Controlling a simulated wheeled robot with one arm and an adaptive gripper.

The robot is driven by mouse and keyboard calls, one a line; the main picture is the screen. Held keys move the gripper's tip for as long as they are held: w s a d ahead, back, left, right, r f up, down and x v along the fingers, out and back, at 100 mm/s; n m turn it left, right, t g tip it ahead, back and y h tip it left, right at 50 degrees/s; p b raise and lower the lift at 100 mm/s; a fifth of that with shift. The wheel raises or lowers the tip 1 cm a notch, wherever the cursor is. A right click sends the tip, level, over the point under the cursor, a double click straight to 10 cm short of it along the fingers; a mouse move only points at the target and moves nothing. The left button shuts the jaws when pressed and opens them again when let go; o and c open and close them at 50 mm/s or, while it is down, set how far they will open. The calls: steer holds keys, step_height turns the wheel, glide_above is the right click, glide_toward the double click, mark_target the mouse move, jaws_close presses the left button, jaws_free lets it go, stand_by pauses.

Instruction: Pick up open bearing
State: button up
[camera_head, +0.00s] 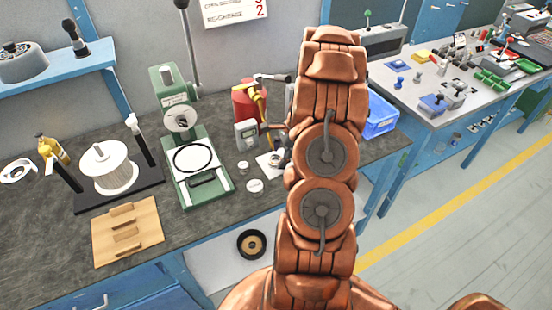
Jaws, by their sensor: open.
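A small grey, ring-like part (280,159) lies on a white sheet (265,162) on the dark bench top, right against the outline of my arm. It may be the open bearing, but it is too small and partly covered to be sure. My copper-coloured arm rises through the middle of the view and hides the bench behind it. My gripper cannot be made out; the arm seems to cover it.
A green press (178,115) with a black ring (195,157) on its plate stands left of the sheet. Small white round pieces (254,186), a grey meter (246,134) and a red cylinder (243,105) are close by. A blue crate (381,117) is right of my arm.

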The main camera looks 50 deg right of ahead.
steer(key=c, duration=1.4)
